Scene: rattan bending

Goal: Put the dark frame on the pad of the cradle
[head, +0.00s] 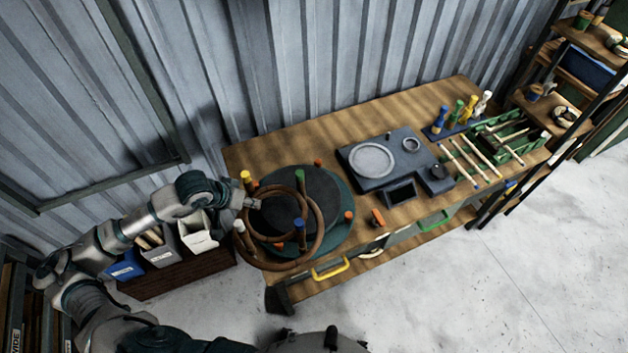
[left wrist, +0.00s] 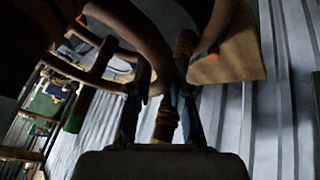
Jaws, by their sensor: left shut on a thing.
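The dark frame (head: 283,267) is a brown ring with upright legs tipped yellow, green, blue and white. My left gripper (head: 250,203) is shut on it at its left side. In the left wrist view, the fingers (left wrist: 162,100) close around a brown leg of the frame (left wrist: 168,118) with yellow at its end. The cradle (head: 341,232) is a round teal base with orange pegs and a dark grey pad (head: 318,192). The frame overlaps the pad in the head view, shifted to the lower left. I cannot tell whether it touches. My right gripper is not in view.
The wooden bench (head: 290,135) carries a dark plate unit (head: 372,160), coloured bottles (head: 459,108) and a green rack with sticks (head: 520,145) to the right. Bins (head: 198,233) stand left of the bench. A corrugated wall rises behind it. Open floor lies in front.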

